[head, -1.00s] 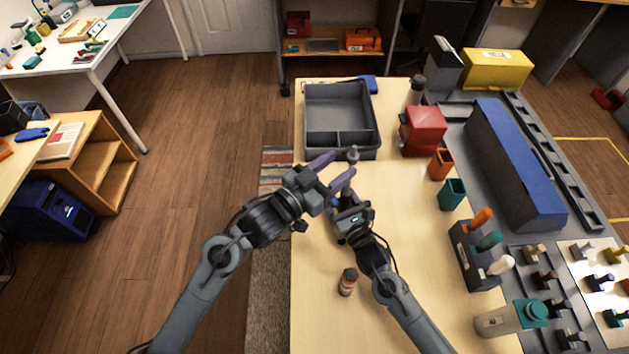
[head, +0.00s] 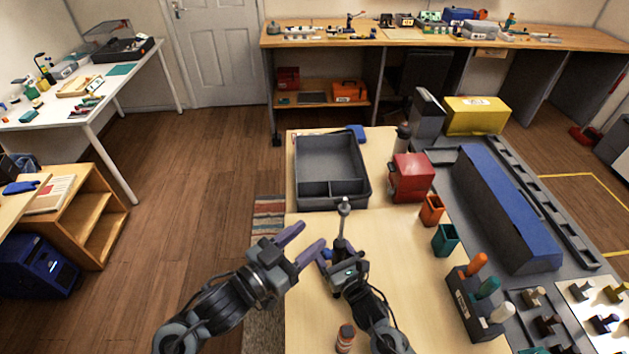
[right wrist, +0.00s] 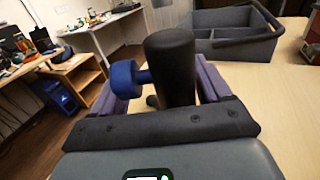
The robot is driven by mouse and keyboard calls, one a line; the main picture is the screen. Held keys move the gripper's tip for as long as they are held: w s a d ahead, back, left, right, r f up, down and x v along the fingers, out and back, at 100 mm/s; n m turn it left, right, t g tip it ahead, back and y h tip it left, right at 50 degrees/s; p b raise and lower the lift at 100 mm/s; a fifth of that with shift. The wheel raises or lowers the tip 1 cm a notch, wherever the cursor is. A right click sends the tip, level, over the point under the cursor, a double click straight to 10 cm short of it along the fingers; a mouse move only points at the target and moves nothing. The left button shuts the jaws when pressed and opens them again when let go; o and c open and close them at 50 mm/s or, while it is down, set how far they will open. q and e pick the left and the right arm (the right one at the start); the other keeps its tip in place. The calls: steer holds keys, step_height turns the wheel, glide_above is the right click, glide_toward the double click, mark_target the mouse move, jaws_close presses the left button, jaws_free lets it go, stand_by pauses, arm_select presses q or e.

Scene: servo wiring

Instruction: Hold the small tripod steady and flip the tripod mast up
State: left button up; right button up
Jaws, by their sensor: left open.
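The small tripod (head: 342,228) stands at the near-middle of the wooden table, its thin mast pointing up with a grey knob on top. In the right wrist view its thick black part (right wrist: 172,68) fills the space between the purple fingers, with a blue knob (right wrist: 124,77) on its left. My right gripper (head: 337,260) is shut on the tripod low down. Its legs are hidden by the gripper. My left gripper (head: 313,233) is open and empty, just left of the mast and apart from it.
A grey divided bin (head: 330,204) lies behind the tripod. A red box (head: 411,177), an orange cup (head: 431,210) and a teal cup (head: 445,239) stand to the right. A small bottle (head: 345,338) stands at the front. Bare table lies right of my right gripper.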

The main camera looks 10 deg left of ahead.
steer(key=o, duration=0.4)
steer(key=shift+r, duration=0.1)
steer(key=shift+c, duration=0.2)
